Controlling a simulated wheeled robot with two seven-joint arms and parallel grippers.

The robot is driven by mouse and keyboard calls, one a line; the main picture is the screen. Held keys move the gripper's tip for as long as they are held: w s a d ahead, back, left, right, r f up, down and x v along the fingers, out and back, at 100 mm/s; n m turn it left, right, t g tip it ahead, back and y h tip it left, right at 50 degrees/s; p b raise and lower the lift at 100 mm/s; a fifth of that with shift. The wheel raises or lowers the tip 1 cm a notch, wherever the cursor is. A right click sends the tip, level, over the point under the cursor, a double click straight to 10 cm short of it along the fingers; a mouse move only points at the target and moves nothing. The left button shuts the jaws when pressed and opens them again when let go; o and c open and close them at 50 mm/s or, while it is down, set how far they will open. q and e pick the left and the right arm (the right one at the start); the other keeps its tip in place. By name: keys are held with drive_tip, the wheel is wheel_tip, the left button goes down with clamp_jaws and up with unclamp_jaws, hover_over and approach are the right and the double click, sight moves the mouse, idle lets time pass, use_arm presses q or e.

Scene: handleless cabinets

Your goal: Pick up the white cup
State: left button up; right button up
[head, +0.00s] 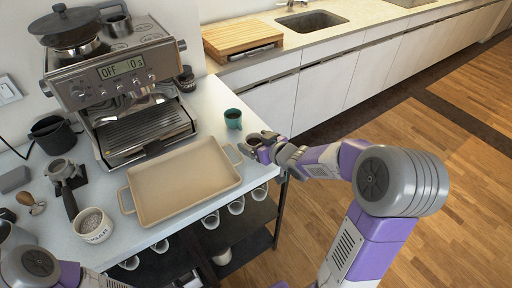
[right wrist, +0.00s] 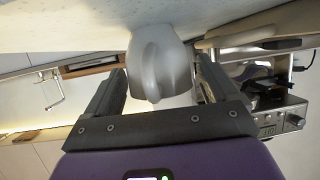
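The white cup (right wrist: 160,66) is between the two fingers of my right gripper (right wrist: 158,88) in the right wrist view, with its handle facing the camera. The fingers are apart, with a narrow gap showing on each side of the cup. In the head view my right gripper (head: 259,151) is at the counter's right edge, beside the tray, and mostly hides this cup. My left arm shows at the bottom left, but its gripper is out of view.
A teal cup (head: 233,118) stands just behind the right gripper. A beige tray (head: 185,182) lies to its left, before the espresso machine (head: 120,85). A sugar cup (head: 93,225) stands at the left. Several white cups hang or stand below the counter. Open floor lies right.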

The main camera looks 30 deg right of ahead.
drive_tip(key=c, duration=1)
